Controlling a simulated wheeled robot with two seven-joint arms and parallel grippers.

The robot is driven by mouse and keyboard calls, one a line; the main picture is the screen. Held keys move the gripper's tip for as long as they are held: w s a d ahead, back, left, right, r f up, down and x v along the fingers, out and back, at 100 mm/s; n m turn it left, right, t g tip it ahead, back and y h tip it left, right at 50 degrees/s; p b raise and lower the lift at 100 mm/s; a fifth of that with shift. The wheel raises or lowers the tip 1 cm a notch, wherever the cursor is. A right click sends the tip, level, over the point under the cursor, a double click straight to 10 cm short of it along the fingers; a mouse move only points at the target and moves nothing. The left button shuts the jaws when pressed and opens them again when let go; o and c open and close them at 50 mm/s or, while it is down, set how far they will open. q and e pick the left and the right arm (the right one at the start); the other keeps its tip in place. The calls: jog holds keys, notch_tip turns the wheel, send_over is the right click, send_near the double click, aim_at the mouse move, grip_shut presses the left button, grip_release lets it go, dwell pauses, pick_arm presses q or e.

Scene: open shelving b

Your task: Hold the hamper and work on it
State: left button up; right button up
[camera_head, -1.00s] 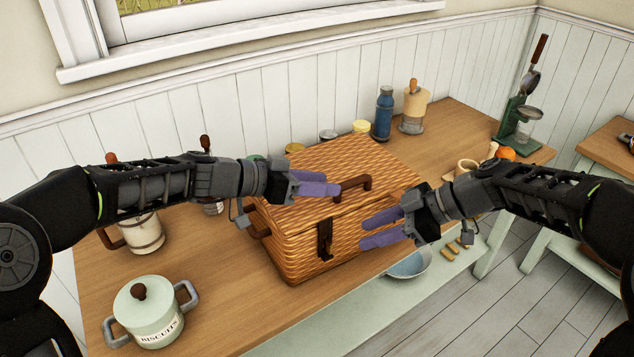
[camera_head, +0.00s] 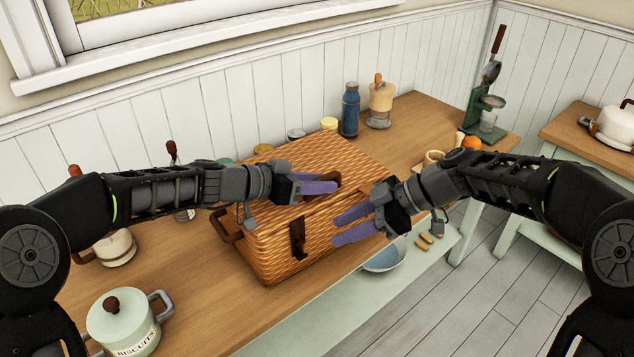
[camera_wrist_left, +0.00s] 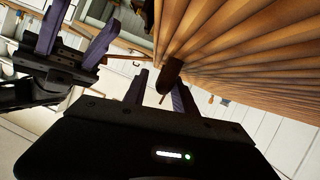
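The wicker hamper (camera_head: 270,262) stands shut on the wooden counter, with a dark latch (camera_head: 297,238) on its front and a brown handle (camera_head: 334,177) on its lid. My left gripper (camera_head: 332,186) is at the lid handle, its purple fingers partly covering it. In the left wrist view, the fingers (camera_wrist_left: 158,92) are apart and the handle end (camera_wrist_left: 172,72) shows near their tips; contact is unclear. My right gripper (camera_head: 338,227) is open and empty in front of the hamper's right front. It also shows in the left wrist view (camera_wrist_left: 75,30).
A biscuit tin (camera_head: 122,322) stands at the counter's front left. A blue bottle (camera_head: 350,112) and a wooden-topped jar (camera_head: 380,103) stand behind the hamper. A bowl (camera_head: 385,258) sits on the lower shelf.

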pick_arm(q)
jog(key=c, duration=0.6)
grip_shut()
jog(key=shift+s+d+r, duration=0.1)
jog(key=shift+d, duration=0.05)
dwell(0.8)
